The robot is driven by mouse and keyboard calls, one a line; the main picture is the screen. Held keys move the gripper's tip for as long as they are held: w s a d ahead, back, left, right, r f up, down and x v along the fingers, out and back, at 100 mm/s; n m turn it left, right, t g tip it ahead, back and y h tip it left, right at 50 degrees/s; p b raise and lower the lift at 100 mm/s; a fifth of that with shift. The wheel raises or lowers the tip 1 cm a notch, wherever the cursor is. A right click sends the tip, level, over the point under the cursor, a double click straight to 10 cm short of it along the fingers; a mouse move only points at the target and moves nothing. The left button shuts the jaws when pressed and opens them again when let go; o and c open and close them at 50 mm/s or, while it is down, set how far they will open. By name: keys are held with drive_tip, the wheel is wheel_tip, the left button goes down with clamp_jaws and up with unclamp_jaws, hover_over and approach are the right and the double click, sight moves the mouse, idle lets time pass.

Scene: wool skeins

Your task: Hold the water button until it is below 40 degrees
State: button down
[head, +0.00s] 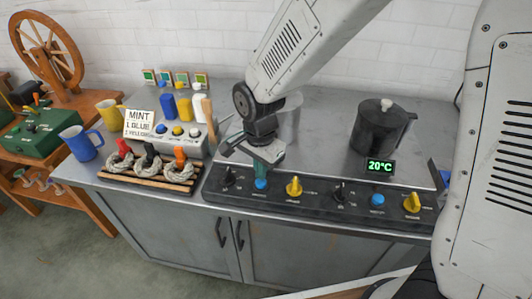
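A dark control panel (318,203) runs along the counter's front edge with black knobs, yellow knobs and two blue buttons. The left blue button (261,184) is directly below my gripper (263,168), whose lower end is at or just above it; I cannot tell whether they touch. The fingers are too small and overlapped to show their opening. The right blue button (377,199) stands clear of my gripper. A small display (380,167) reads 20°C in front of a dark lidded pot (383,132). Which button is for water cannot be read.
A greyish vessel (291,118) is partly hidden behind my arm. At left are a wooden rack (150,180) with wool skeins, a sign (139,123) reading MINT and 1 BLUE, coloured bottles (184,108) and a blue jug (82,144). The counter between my gripper and the pot is clear.

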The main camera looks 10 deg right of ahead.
drive_tip(key=shift+f, duration=1.05)
idle(4.8)
drive_tip(key=shift+r, duration=3.55)
drive_tip(key=shift+s+n, duration=0.2)
drive_tip(key=shift+n, duration=0.3)
drive_tip(key=s+d+r+n, duration=0.4)
drive_tip(key=s+d+r, duration=0.3)
drive_tip(key=s+d, duration=0.2)
drive_tip(key=s+d+r+n+t, duration=0.1)
drive_tip(key=s+d+r+n, duration=0.4)
drive_tip(key=s+d, duration=0.5)
wheel_tip(320, 180, up, 2)
drive_tip(key=shift+s+d+r, duration=0.1)
drive_tip(key=shift+s+d, duration=0.1)
drive_tip(key=shift+d, duration=0.25)
